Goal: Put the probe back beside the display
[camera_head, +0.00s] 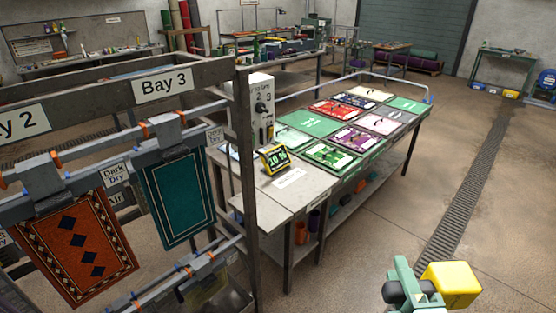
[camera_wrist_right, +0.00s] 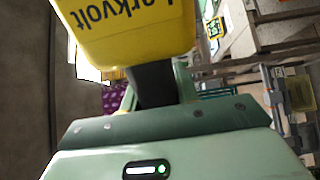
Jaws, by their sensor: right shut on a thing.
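The yellow probe (camera_head: 453,284) with a black grip is held by my right gripper (camera_head: 408,290) at the lower right of the head view. The gripper is shut on the black grip. In the right wrist view the probe's yellow body (camera_wrist_right: 130,28) fills the top, with upside-down dark lettering, and its black neck runs into my jaws. The display (camera_head: 274,159), a small tilted screen reading about 10 %, stands on the near left end of the long table. The probe is well apart from it, over the floor to the right. My left gripper is not in view.
The long table (camera_head: 290,200) carries several coloured sample mats beyond the display. A rack (camera_head: 245,150) with hanging rugs blocks the left. Floor (camera_head: 370,235) right of the table is clear.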

